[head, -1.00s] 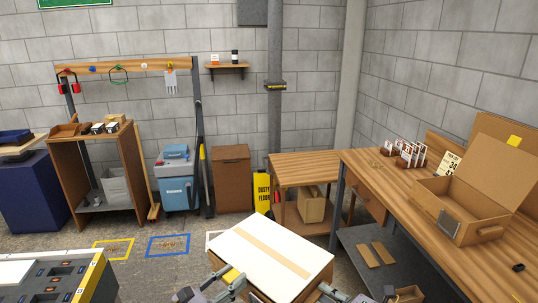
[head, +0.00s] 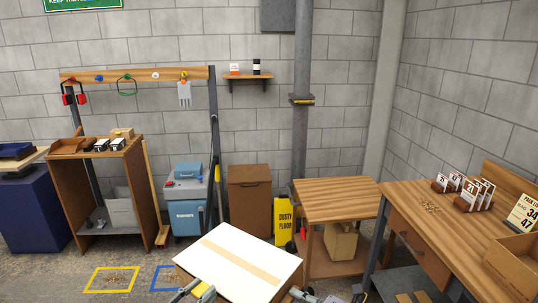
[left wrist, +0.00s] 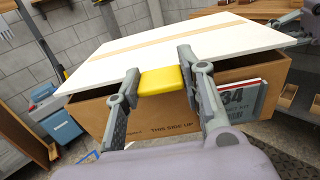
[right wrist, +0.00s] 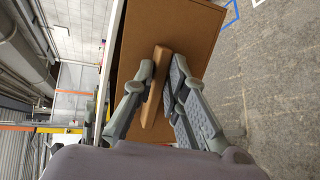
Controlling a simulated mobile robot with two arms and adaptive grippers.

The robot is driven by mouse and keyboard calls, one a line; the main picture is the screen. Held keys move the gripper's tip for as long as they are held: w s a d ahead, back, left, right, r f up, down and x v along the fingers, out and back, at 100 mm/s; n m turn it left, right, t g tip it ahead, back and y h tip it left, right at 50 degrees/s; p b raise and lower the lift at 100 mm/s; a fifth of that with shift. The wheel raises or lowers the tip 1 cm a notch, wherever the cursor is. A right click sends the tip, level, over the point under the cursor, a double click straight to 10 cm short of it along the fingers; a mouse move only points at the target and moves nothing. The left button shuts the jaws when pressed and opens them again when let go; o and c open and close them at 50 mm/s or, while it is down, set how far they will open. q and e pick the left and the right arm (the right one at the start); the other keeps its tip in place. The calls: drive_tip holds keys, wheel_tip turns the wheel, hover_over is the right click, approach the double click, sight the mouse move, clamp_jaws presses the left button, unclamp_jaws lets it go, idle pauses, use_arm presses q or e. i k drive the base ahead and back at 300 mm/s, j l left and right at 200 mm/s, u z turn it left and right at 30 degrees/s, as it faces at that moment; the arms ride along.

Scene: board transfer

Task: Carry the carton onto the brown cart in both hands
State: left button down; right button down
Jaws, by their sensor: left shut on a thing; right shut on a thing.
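The carton (head: 237,262) is brown with a white top and a tan stripe, and shows low in the head view. The brown cart (head: 338,188), with a wooden top and a lower shelf, stands beyond it to the right; its top is bare. My left gripper (head: 203,292) is shut on the carton's yellow handle (left wrist: 161,80) in the left wrist view. My right gripper (right wrist: 160,88) is shut on a brown handle (right wrist: 153,90) on another side of the carton. The carton's underside is hidden.
A wooden bench (head: 408,215) with number cards stands right of the cart. A yellow floor sign (head: 285,217) and a brown bin (head: 249,188) stand left of the cart. A smaller box (head: 341,241) sits on the cart's lower shelf. Floor is clear around the taped squares.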

sight(327, 196)
drive_tip(key=i, duration=2.55)
drive_tip(key=i+z, duration=0.25)
drive_tip(key=i, duration=0.15)
drive_tip(key=i+j+z, duration=0.3)
drive_tip(key=i, duration=0.15)
drive_tip(key=l+z, duration=0.1)
drive_tip(key=z, duration=0.95)
